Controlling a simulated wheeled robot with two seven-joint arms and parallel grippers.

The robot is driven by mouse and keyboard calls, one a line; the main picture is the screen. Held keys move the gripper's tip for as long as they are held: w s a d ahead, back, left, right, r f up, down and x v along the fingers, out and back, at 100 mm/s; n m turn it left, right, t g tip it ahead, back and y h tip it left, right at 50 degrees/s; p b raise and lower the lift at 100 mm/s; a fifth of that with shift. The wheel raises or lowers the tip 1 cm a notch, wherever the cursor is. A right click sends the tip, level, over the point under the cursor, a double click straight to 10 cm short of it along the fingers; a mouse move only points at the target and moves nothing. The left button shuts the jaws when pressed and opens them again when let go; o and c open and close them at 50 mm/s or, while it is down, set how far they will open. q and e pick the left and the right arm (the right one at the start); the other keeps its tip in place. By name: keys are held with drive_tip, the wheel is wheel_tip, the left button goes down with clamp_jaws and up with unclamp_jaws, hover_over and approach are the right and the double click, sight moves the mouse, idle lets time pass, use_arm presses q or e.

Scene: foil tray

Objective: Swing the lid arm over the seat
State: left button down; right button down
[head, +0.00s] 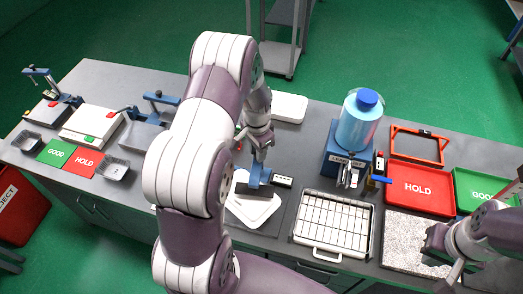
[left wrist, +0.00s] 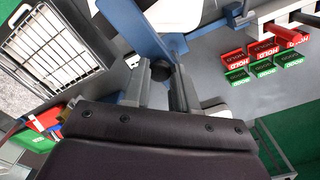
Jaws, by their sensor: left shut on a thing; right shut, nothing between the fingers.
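The lid arm (left wrist: 143,32) is a blue bar. In the left wrist view it runs down to a dark round knob (left wrist: 163,70) between the fingers of my left gripper (left wrist: 165,88), which is shut on it. In the head view my left gripper (head: 259,178) points down, with a blue part of the fixture by its fingertips. A white plate-like piece (head: 252,210), apparently at the seat, lies just below it on a dark mat. My arm hides the fixture's left side. My right gripper (head: 438,240) is shut and empty over the speckled board at the right.
A wire-rack tray (head: 333,247) lies right of the mat. Behind it stands a blue stand with a blue bottle (head: 358,125). Red HOLD (head: 420,187) and green GOOD (head: 477,185) trays lie at right. Clamp fixtures and small trays fill the left side.

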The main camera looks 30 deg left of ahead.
sight(255, 154)
use_arm(q)
drive_tip(key=shift+a+m, duration=0.35)
drive_tip(key=shift+m, duration=0.35)
drive_tip(key=shift+r, duration=0.1)
drive_tip(key=c, duration=0.9)
unclamp_jaws()
drive_tip(key=shift+a+r+b, duration=0.1)
drive_tip(key=shift+r+b, duration=0.15)
drive_tip(key=shift+b, duration=0.05)
wheel_tip(255, 154, up, 12)
drive_tip(key=b, duration=0.3)
